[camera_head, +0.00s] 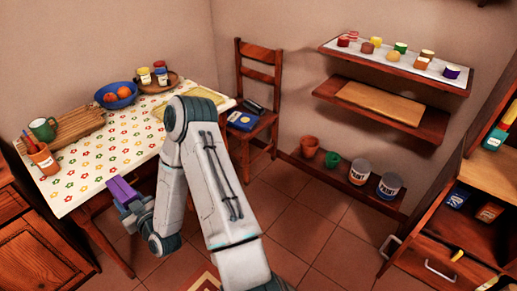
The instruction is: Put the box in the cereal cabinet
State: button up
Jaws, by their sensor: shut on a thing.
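A purple box (120,190) is in my gripper (124,199), beside the front edge of the flowered table. My gripper is shut on it; the fingertips are small and partly hidden by the box and the wrist. No label shows whether this is the cereal cabinet. My gripper is far to the left of it.
The table (90,170) holds a blue bowl (116,97), a cutting board (75,128) and a green mug (43,129). A chair (260,75) and wall shelves (380,108) stand behind. Paint cans (388,187) sit on a low shelf. Tiled floor (320,215) lies clear between.

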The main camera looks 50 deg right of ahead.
aim_at(471, 234)
jog(key=k, duration=2.2)
jog(key=z, duration=1.9)
